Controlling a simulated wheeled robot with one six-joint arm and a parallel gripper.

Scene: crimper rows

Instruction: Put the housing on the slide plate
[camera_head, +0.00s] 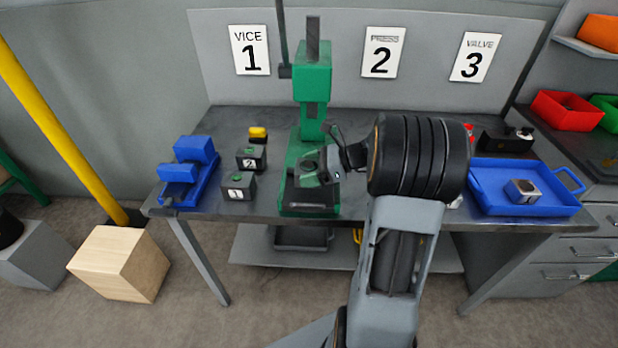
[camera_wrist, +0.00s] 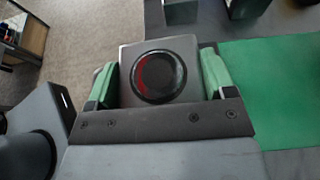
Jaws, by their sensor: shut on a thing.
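My gripper (camera_head: 330,165) is over the base of the green press (camera_head: 312,80), at the middle of the bench. In the wrist view, the green fingers of my gripper (camera_wrist: 158,85) are on both sides of a grey square housing (camera_wrist: 128,62) with a dark round bore, red inside. The fingers are shut on it.
A blue vice (camera_head: 187,170) and two numbered button boxes (camera_head: 238,186) stand left of the press. A blue tray (camera_head: 490,202) with another metal block (camera_head: 522,191) is at the right. A yellow post (camera_head: 60,135) and a wooden block (camera_head: 118,265) stand left of the bench.

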